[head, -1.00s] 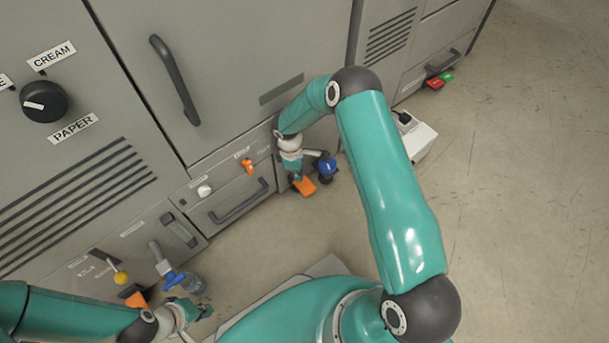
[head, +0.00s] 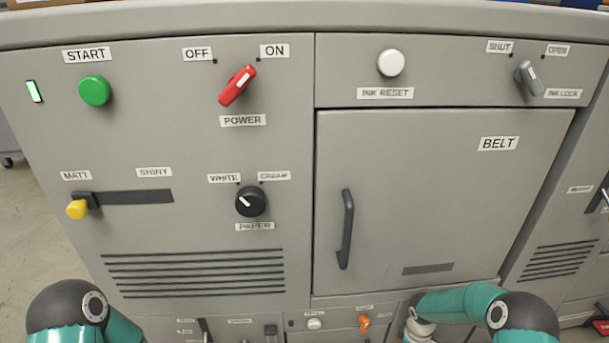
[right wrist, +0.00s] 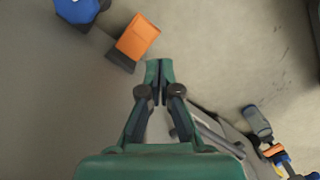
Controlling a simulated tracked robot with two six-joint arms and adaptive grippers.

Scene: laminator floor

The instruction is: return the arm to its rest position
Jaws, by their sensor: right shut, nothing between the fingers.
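My right arm (head: 465,303) shows at the lower right of the head view, in front of the machine's lower drawers. Its gripper is below the picture there. In the right wrist view my right gripper (right wrist: 159,82) has its fingers together with nothing between them. An orange part (right wrist: 138,37) on a dark base lies just beyond the fingertips, up and left, apart from them. A blue round part (right wrist: 78,8) is at the top left. My left arm (head: 80,312) shows only its bend at the lower left of the head view; its gripper is not seen.
The grey machine front fills the head view, with a green start button (head: 95,90), red power knob (head: 237,86), black paper knob (head: 250,201), yellow slider knob (head: 77,209) and belt door handle (head: 346,228). The belt door (head: 430,190) is closed. Open floor (head: 30,215) shows at left.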

